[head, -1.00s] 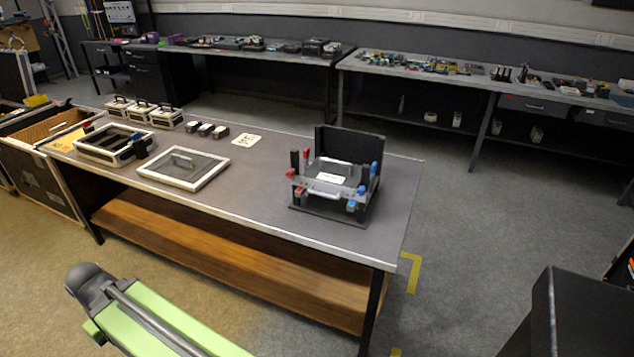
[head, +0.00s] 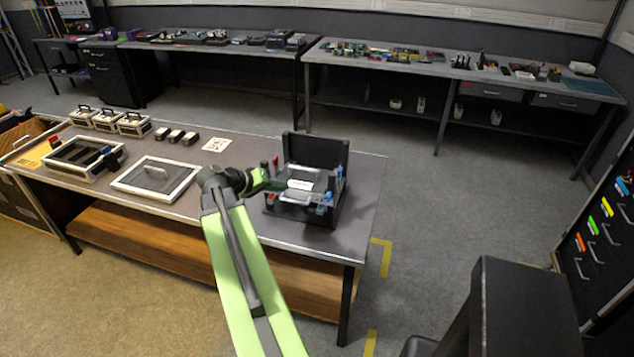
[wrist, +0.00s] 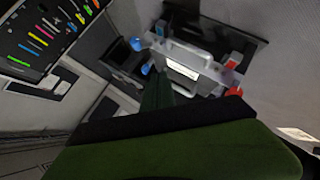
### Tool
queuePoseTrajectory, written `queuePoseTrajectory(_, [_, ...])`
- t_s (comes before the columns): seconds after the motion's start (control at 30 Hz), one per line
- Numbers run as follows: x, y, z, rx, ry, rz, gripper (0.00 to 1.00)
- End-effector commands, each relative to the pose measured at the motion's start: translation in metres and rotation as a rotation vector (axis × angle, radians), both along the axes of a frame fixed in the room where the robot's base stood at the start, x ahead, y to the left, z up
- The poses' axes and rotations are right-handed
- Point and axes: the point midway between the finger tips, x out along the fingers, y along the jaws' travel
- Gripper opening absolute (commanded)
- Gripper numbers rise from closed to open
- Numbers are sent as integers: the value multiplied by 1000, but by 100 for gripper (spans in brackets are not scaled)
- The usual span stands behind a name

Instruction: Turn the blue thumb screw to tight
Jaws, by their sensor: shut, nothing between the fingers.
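A black fixture (head: 316,214) with a raised back panel stands at the right end of the table. Blue knobs (head: 327,196) are on its right side, one near the front and one farther back; they also show in the wrist view (wrist: 137,43). I cannot tell which is the thumb screw or how far it is turned. Red knobs (head: 275,161) are on the left side. A plate with a handle and a white label (head: 300,184) lies between them. My gripper (head: 276,184) is shut and empty at the fixture's left side, apart from the blue knobs.
The grey table (head: 235,239) also holds a framed panel with a handle (head: 157,178), an open frame (head: 80,155) and several small cases. A black cabinet (head: 520,305) stands at the lower right.

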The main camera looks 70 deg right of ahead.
Motion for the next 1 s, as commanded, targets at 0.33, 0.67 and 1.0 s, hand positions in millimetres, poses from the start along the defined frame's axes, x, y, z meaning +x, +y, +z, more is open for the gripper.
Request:
queuePoseTrajectory(0.33, [-23,-24,2,-39,10,-36,0])
queuePoseTrajectory(0.67, [-54,-74,-37,-37,10,-36,0])
queuePoseTrajectory(1.0, [-86,-89,-70,-37,10,-35,0])
